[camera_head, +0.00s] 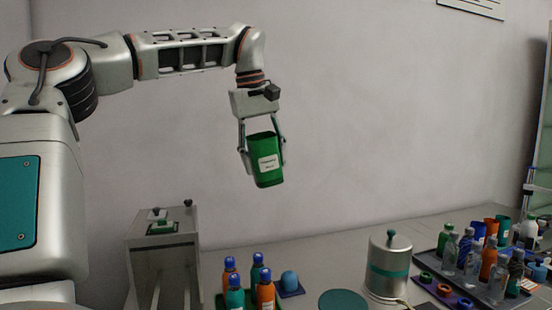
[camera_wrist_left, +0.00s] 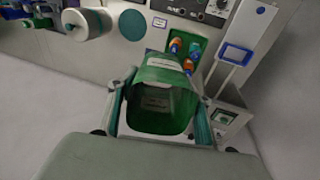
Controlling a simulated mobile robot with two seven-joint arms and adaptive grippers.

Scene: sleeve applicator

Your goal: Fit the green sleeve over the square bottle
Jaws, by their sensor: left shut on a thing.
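My left gripper (camera_head: 263,152) is shut on the green sleeve (camera_head: 265,167), with one finger on each side of it. The sleeve has a pale label and hangs slightly tilted in the air, well above the table and clear of everything. In the left wrist view the sleeve (camera_wrist_left: 166,76) is between the fingers, and I look into its open, hollow end. Several bottles stand in the dark tray (camera_head: 428,262) at the right, including a clear bottle (camera_head: 473,258). I cannot tell which of them is the square bottle. My right gripper is not in view.
Several orange and teal bottles with blue caps stand in a green tray (camera_head: 220,300) at front centre. A grey cylinder with a teal band (camera_head: 388,272), a teal disc (camera_head: 343,300) and a grey stand (camera_head: 163,240) are nearby. The air around the sleeve is free.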

